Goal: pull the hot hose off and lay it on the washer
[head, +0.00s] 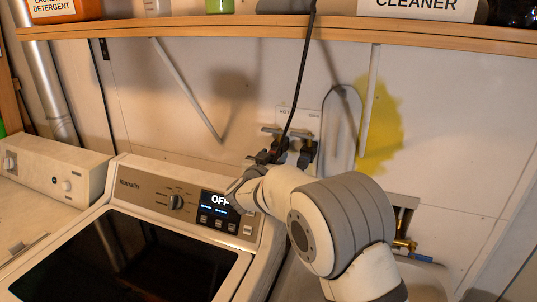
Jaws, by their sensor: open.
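The washer (145,197) stands at the lower left, with a dark lid window and a display reading "OFF". Behind it, the wall valve box (312,122) has a grey handle bar across it and dark fittings (307,150) below. A grey hose (341,92) loops up beside the box and down the wall. A black line (298,80) runs from the shelf down to the valve area. My gripper (268,152) is open at the valves' left side; the arm hides part of the fittings, and contact is unclear.
A wooden shelf (220,30) with bottles and a cleaner box (418,8) spans the top. A second appliance (50,170) stands at the left. A brass valve with a blue handle (415,250) sits low at the right. Metal brackets run down the wall.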

